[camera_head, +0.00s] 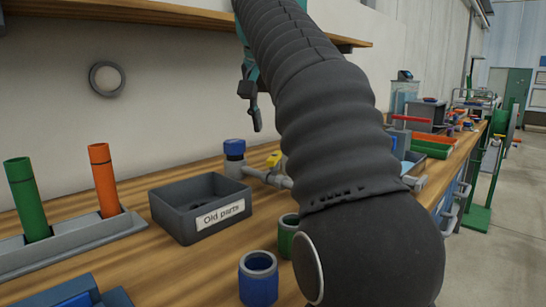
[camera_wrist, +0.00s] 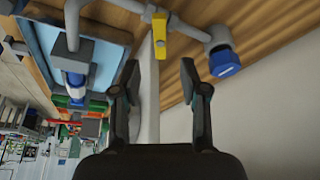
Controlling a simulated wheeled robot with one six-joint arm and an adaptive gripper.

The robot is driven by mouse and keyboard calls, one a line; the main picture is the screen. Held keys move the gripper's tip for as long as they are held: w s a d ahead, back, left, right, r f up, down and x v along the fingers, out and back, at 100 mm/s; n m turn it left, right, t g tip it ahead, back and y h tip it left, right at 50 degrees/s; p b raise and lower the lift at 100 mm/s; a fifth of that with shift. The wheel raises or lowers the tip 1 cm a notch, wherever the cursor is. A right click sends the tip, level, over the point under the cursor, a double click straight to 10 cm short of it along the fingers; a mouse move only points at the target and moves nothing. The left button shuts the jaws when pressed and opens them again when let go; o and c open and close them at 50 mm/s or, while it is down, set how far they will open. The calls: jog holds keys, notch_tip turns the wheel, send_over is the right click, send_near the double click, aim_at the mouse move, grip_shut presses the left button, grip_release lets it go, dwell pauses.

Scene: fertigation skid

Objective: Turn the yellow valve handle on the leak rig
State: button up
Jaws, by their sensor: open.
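The yellow valve handle (camera_wrist: 160,36) sits on the grey pipe of the leak rig (camera_wrist: 134,7) in the wrist view. It lies beyond my gripper (camera_wrist: 158,75), about midway between the two fingertips in the picture. The fingers are apart with nothing between them, and no contact with the handle shows. In the head view the yellow handle (camera_head: 274,159) is a small patch beside my arm, which hides much of the rig. One finger of my gripper (camera_head: 256,112) shows above the bench there. A blue cap (camera_head: 235,148) tops the pipe's left end.
A grey "Old parts" box (camera_head: 201,207) stands left of the rig. Green and orange tubes (camera_head: 104,180) stand in a rack farther left. A blue cup (camera_head: 258,279) and a green cup (camera_head: 288,234) are in front. A shelf (camera_head: 205,17) overhangs the bench.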

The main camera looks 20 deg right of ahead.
aim_at(274, 156)
jog(key=b+x, duration=0.2)
jog(key=x, duration=0.5)
jog(key=shift+f, duration=0.2)
grip_shut()
